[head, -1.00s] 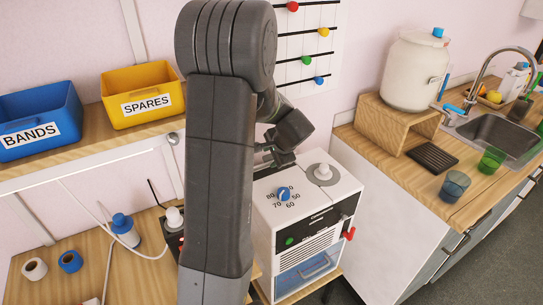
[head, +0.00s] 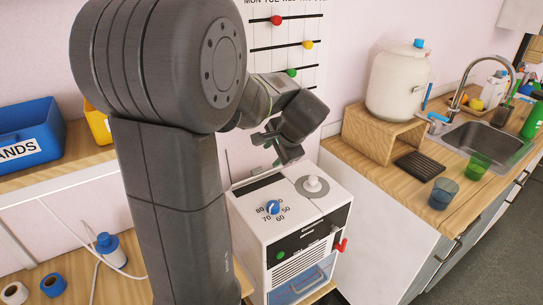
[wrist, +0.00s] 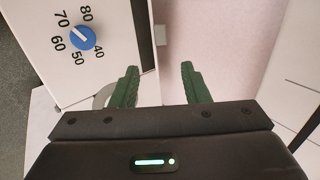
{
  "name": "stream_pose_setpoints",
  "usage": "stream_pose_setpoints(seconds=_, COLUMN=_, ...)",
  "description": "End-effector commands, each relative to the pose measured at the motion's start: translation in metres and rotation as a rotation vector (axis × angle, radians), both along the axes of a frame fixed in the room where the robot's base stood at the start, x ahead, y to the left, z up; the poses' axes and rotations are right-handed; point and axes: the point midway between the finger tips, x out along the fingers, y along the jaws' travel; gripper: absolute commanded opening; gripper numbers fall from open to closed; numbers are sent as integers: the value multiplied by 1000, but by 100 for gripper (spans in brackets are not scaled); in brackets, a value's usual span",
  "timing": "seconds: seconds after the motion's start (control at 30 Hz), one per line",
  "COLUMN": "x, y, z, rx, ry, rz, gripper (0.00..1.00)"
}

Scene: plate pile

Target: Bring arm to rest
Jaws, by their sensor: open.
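My gripper (wrist: 158,88) shows in the wrist view with its two green fingers apart and nothing between them. In the head view my gripper (head: 282,162) hangs just above the back of a white machine (head: 318,215), its fingers small and partly shaded. The machine has a blue dial (head: 273,207) with numbers from 40 to 80, a grey round cap with a white knob (head: 313,184) on top, and a red lever (head: 341,245) on its right side. The dial also shows at the upper left of the wrist view (wrist: 82,38). My arm covers the left middle of the head view.
A shelf at left holds a blue bin (head: 30,135) and a yellow bin (head: 98,124). At right, a counter carries a white container (head: 398,85) on a wooden stand (head: 372,135), two cups and a sink (head: 490,138). A bead chart (head: 288,45) hangs on the wall behind my arm.

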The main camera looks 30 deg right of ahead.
Motion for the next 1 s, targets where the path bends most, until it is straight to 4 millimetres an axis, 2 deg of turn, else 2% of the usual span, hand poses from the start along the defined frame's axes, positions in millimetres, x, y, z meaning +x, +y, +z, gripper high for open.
stream_pose_setpoints(seconds=0.37, x=4, y=0, z=-5, rx=1, ry=0, rz=1, gripper=42)
stream_pose_setpoints(seconds=1.0, x=64, y=5, z=-90, rx=2, ry=3, rz=2, gripper=42)
